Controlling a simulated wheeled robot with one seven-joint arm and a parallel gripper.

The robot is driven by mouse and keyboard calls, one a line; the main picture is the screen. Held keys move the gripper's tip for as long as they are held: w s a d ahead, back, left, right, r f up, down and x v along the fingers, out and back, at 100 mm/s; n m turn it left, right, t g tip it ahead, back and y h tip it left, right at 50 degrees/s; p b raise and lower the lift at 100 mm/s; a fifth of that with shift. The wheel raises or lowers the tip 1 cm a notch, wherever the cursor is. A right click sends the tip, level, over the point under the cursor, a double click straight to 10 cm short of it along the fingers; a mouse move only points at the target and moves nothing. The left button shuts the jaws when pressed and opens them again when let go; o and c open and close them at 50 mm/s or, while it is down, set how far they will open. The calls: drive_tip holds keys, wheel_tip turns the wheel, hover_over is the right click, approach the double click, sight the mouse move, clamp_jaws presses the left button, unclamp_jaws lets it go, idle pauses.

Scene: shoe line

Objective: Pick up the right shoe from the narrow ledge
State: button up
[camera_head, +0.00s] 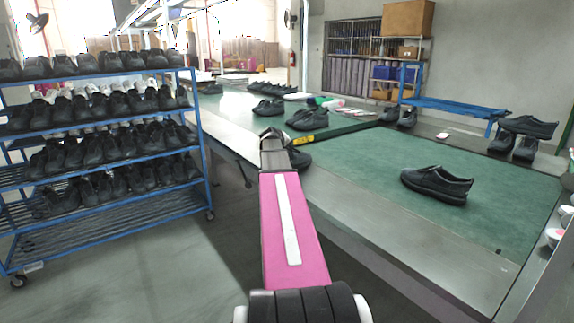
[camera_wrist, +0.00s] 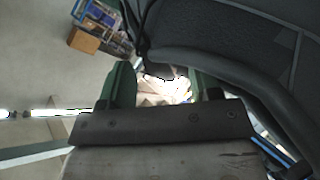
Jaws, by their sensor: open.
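In the head view, a dark shoe (camera_head: 299,157) sits at the near edge of the green work table, partly hidden behind the end of my arm. My gripper (camera_head: 272,136) is beside it, just to its left in the picture. In the wrist view, my gripper (camera_wrist: 163,82) shows two green-edged fingers apart, with no object clearly held between them. A large dark shoe surface (camera_wrist: 235,50) fills the upper right of that view, very close to the right finger. I cannot tell whether they touch. Whether this is the right shoe is not clear.
Another dark shoe (camera_head: 437,184) lies alone on the green mat (camera_head: 350,175). More shoes (camera_head: 307,119) stand farther back. A metal border (camera_head: 400,245) runs along the table's near side. A blue rack (camera_head: 203,150) full of shoes stands left, across open floor.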

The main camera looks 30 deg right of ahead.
clamp_jaws()
drive_tip(key=shift+r, duration=0.1)
